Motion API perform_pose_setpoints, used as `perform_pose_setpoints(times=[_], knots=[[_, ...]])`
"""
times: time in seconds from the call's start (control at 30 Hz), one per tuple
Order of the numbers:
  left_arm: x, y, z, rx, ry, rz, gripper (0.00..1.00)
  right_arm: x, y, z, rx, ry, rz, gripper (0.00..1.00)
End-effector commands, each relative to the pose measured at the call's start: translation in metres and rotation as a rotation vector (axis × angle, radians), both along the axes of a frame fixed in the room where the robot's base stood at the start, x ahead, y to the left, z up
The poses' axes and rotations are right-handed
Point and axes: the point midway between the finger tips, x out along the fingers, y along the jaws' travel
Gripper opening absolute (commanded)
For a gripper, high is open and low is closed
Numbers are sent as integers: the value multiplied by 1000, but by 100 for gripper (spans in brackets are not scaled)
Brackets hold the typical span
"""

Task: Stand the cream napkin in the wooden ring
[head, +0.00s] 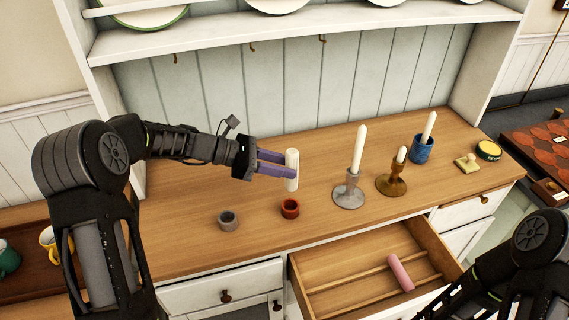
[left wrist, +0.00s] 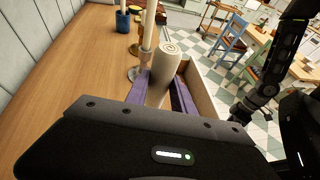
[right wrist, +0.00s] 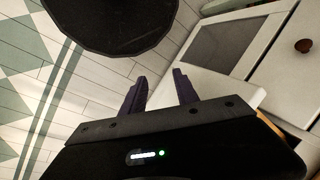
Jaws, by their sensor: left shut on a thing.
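The cream napkin (head: 292,159), a rolled upright cylinder, is held between the purple fingers of my left gripper (head: 290,166). In the left wrist view the napkin (left wrist: 164,72) shows its spiral end, with a finger on each side. A reddish-brown ring (head: 290,209), which looks like the wooden one, sits on the wooden counter just in front of and below the napkin in the head view. The napkin's lower end is apart from this ring. A grey ring (head: 228,221) sits to its left. My right gripper (right wrist: 160,85) is open and empty, away from the counter top.
A silver candlestick (head: 348,193), a brass candlestick (head: 392,183) and a blue holder (head: 421,150) with candles stand to the right. An open drawer (head: 335,276) in front holds a pink roll (head: 400,273). A shelf (head: 290,36) with plates overhangs the back. The counter's left part is clear.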

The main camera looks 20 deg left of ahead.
Motion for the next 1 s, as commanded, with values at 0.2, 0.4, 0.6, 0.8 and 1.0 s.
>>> perform_pose_setpoints(times=[0.2, 0.4, 0.6, 0.8, 1.0], knots=[[0, 0, -9, 0, 0, -1, 0, 0, 1, -7, 1, -3, 0, 36], [0, 0, -25, 0, 1, -1, 0, 1, 2, -19, 4, -8, 0, 36], [0, 0, -44, 0, -1, -1, 0, 2, 4, -32, 8, -15, 1, 36], [0, 0, -55, 0, -1, -1, 0, 2, 5, -39, 10, -19, 2, 36], [0, 0, -58, 0, -1, -1, 0, 3, 5, -40, 11, -20, 3, 36]])
